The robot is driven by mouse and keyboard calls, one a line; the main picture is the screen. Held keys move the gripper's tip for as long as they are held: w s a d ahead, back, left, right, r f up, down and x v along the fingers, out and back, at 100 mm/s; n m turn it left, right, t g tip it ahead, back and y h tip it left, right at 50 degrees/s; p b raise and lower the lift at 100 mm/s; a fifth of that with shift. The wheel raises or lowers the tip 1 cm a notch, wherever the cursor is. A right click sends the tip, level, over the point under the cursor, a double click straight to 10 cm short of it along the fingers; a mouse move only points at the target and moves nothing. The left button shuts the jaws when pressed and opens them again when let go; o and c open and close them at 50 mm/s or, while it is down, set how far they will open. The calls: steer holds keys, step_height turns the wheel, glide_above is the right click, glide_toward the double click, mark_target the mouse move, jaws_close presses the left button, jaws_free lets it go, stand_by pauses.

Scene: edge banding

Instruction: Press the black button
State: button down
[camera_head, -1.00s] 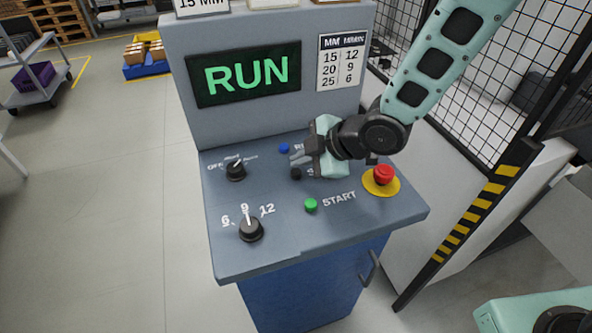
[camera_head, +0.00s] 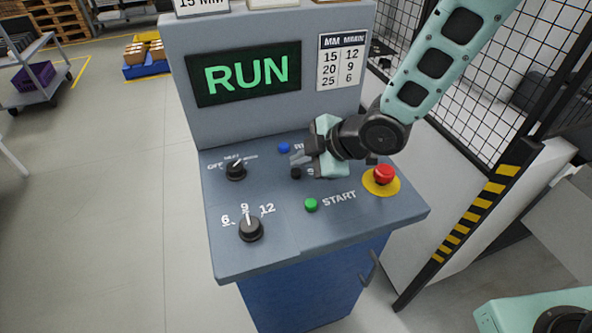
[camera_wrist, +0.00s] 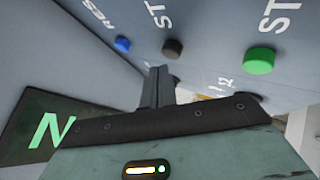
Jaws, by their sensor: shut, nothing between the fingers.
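The black button (camera_head: 296,173) is a small round cap on the sloped grey panel, between the blue and green buttons. In the wrist view the black button (camera_wrist: 173,48) shows whole, just beyond the fingertips. My gripper (camera_head: 297,158) is shut and empty, close above the panel beside the black button. In the wrist view my gripper's fingers (camera_wrist: 160,72) are together, pointing towards the button. A small gap seems to lie between tips and button; I cannot tell its exact size. The button's label is partly hidden by my gripper.
The blue button (camera_head: 284,148) is close behind the fingers. The green START button (camera_head: 311,205) is in front, and the red emergency stop (camera_head: 383,174) on its yellow disc is to the right. Two black knobs (camera_head: 236,170) (camera_head: 250,229) stand left. The screen (camera_head: 245,74) reads RUN.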

mark_target(301, 176)
steer(key=shift+f+b, duration=0.8)
steer(key=shift+b, duration=0.05)
stand_by(0.6)
steer(key=shift+r, duration=0.1)
steer(key=shift+r+p, duration=0.7)
steer(key=shift+r, duration=0.1)
step_height(301, 176, up, 5)
steer(key=p, duration=0.4)
stand_by(0.3)
stand_by(0.7)
